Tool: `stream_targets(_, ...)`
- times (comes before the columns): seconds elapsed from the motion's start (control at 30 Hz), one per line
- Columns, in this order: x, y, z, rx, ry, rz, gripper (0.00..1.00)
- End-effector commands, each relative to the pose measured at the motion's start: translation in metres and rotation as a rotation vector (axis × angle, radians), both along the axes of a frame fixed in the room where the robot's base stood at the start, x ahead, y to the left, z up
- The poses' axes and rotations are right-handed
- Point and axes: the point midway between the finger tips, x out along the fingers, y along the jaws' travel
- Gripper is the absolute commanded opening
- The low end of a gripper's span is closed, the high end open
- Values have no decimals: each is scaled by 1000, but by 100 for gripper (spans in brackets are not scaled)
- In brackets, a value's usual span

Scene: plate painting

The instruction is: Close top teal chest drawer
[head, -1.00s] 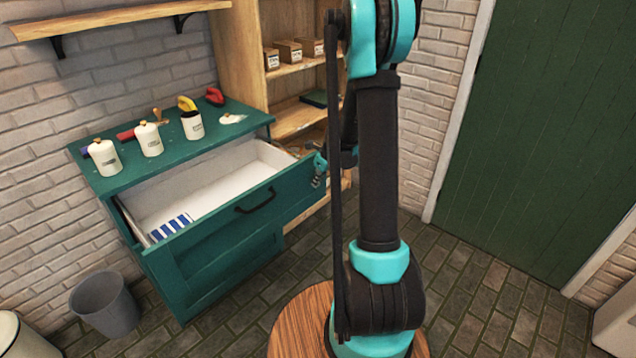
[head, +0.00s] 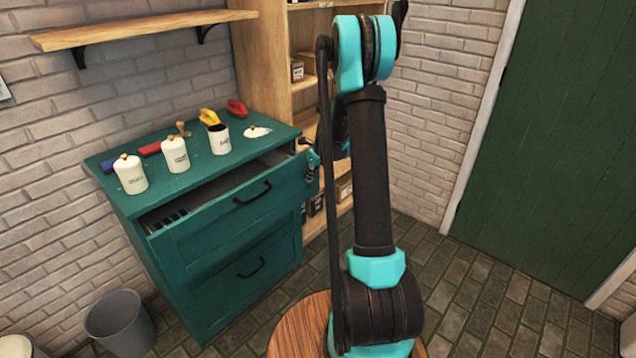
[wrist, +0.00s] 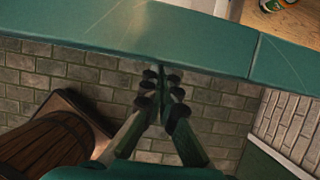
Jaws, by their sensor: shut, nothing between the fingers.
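The teal chest (head: 205,270) stands against the brick wall. Its top drawer (head: 235,205) is partly open, with a narrow gap showing behind its front and blue-and-white striped contents partly visible at its left. A black handle (head: 252,194) is on the drawer front. My gripper (head: 312,160) is at the right end of the drawer front, partly hidden by my arm. In the wrist view, my gripper (wrist: 162,75) is shut and empty, its fingertips at the edge of a teal panel (wrist: 130,35). I cannot tell whether they press on it.
White canisters (head: 175,155), a dark-topped white cup (head: 219,139), and yellow and red items stand on the chest top. A grey bin (head: 120,322) is on the floor at left. A wooden shelf unit (head: 262,70) stands behind the chest. The floor at right is clear.

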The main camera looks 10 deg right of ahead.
Motion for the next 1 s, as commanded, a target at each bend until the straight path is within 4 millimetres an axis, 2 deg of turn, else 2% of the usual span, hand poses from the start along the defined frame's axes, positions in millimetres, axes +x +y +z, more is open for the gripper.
stream_targets(0.2, 46, 32, 0, 0, 0, 3, 0)
stream_targets(0.43, 80, 55, 0, 0, 0, 2, 0)
stream_targets(0.7, 99, 67, 0, -1, 1, 0, 0)
stream_targets(1.0, 103, 70, 0, 1, -4, 1, 0)
